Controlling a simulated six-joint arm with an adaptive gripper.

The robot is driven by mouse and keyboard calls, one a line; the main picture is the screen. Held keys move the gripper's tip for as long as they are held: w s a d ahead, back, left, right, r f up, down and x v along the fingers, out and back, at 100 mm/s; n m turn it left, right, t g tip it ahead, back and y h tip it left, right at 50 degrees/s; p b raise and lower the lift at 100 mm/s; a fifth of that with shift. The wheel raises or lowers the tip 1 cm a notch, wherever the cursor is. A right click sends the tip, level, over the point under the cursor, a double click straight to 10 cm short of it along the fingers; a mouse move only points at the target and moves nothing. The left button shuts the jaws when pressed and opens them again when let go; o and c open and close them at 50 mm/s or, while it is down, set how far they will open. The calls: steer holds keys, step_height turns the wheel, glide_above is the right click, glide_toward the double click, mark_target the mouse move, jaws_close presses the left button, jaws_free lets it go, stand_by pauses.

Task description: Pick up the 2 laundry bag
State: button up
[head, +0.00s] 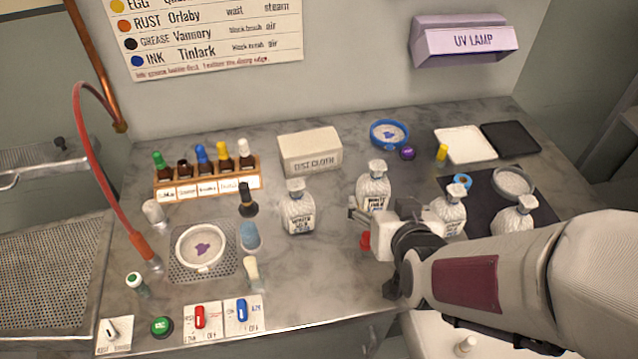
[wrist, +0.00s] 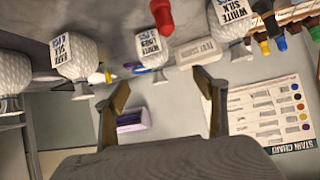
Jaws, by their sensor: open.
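Several white textured laundry bags with tied necks and printed labels stand on the marble counter. In the head view one is left of my gripper (head: 298,212), one is just behind it (head: 373,188), and two are to the right, one (head: 452,214) beside my arm and one (head: 512,218) partly behind it. The wrist view, turned upside down, shows a labelled bag (wrist: 151,52) between and above the fingers, with others at left (wrist: 72,58) and upper right (wrist: 228,22). The label numbers are too small to read surely. My gripper (head: 357,210) is open and empty; its fingers also show in the wrist view (wrist: 163,92).
A red object (head: 365,241) lies close by my gripper. A cloth box (head: 310,151), a bottle rack (head: 208,178) and a blue-rimmed bowl (head: 389,134) stand behind. A white bowl (head: 202,247) and switches (head: 202,320) are at left. The front-middle counter is clear.

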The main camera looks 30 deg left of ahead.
steer(key=s+a+f+n+y, duration=0.1)
steer(key=s+a+f+y, duration=0.2)
steer(key=a, duration=0.4)
steer(key=n, duration=0.2)
glide_toward(297, 206)
steer(key=w+f, duration=0.1)
steer(key=w+a+f, duration=0.1)
steer(key=w+f, duration=0.1)
steer(key=shift+a, duration=0.35)
steer(key=shift+x, duration=1.2)
steer(key=shift+a, duration=0.1)
steer(key=shift+a+x, duration=0.25)
steer(key=shift+x, duration=1.4)
steer(key=shift+w+a+f, duration=0.25)
steer(key=shift+w+a, duration=0.1)
steer(key=shift+a, duration=0.3)
